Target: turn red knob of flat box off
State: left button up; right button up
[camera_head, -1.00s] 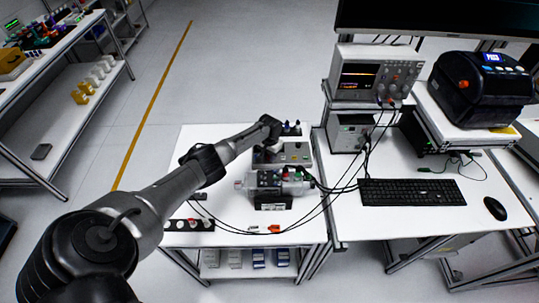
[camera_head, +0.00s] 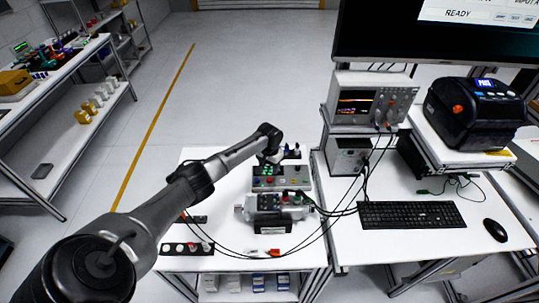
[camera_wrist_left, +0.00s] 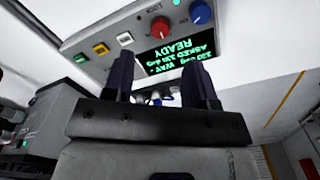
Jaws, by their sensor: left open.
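The flat box (camera_head: 300,184) is a grey panel box on the white table, behind the servo fixture in the head view. In the left wrist view its face (camera_wrist_left: 88,22) shows a red knob (camera_wrist_left: 160,27), a blue knob (camera_wrist_left: 200,12), a dark display with green upside-down text that includes READY, and several coloured buttons. My left gripper (camera_head: 268,160) is over the box's far left part. In the left wrist view its two dark fingers (camera_wrist_left: 160,82) are apart with nothing gripped, and the red knob shows beyond the gap between them. My right gripper is in neither view.
The servo fixture (camera_head: 275,214) stands just in front of the box, with black cables running right. A strip with round knobs (camera_head: 188,248) lies front left. An oscilloscope (camera_head: 372,101), keyboard (camera_head: 412,214) and mouse (camera_head: 495,230) are on the right-hand bench.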

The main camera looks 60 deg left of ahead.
pick_arm(q)
notch_tip(320, 180, up, 6)
jog(key=shift+r, duration=0.15)
dwell(0.9)
